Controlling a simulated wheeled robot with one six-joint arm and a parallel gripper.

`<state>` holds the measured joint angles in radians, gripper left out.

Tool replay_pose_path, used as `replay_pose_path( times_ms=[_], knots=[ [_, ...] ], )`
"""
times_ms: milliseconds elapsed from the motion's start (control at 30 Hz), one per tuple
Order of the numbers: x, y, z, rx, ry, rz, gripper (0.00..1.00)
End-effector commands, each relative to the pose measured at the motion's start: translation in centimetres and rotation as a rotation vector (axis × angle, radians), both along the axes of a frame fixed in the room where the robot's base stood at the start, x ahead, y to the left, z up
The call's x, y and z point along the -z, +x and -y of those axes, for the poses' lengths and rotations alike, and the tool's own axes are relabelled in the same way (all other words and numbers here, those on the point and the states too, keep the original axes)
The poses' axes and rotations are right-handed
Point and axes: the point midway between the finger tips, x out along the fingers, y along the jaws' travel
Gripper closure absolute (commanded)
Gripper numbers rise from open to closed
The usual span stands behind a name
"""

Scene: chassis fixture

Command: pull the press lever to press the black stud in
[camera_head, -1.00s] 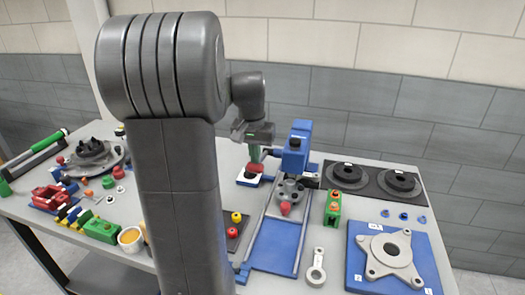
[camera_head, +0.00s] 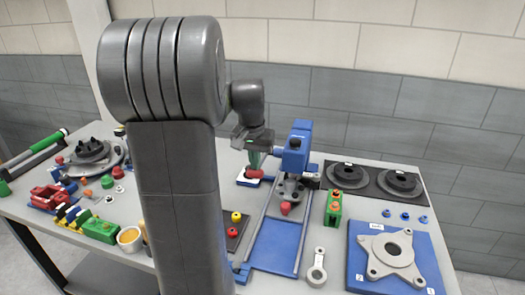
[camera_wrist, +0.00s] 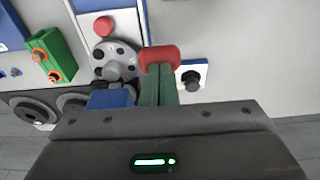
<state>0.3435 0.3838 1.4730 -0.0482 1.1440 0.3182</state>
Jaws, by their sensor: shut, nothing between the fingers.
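The blue press (camera_head: 296,150) stands at the head of a blue slide base (camera_head: 273,245), with a grey round hub (camera_head: 291,188) below it. The hub also shows in the wrist view (camera_wrist: 116,62). A red grip, seemingly the press lever's (camera_head: 253,173), is left of the press; it lies across my fingertips in the wrist view (camera_wrist: 159,57). My gripper (camera_head: 254,158) is shut, its green fingers (camera_wrist: 158,84) together against or just short of the grip, not around it. A black stud (camera_wrist: 191,80) shows on a small white plate; I cannot tell whether it is the task's stud.
A red knob (camera_head: 285,208) is in front of the hub. A green block (camera_head: 333,207) is right of the slide base. Black discs (camera_head: 348,177) stand behind it, and a grey flanged part (camera_head: 390,252) lies on a blue plate. My arm hides part of the table.

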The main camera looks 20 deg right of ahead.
Motion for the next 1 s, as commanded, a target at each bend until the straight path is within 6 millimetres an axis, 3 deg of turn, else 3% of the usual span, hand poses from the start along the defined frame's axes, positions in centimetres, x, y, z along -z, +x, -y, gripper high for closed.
replay_pose_path(
  times_ms=[1000],
  knots=[
    [1.8, 0.2, 0.2, 0.000, -0.002, 0.005, 1.00]
  ],
)
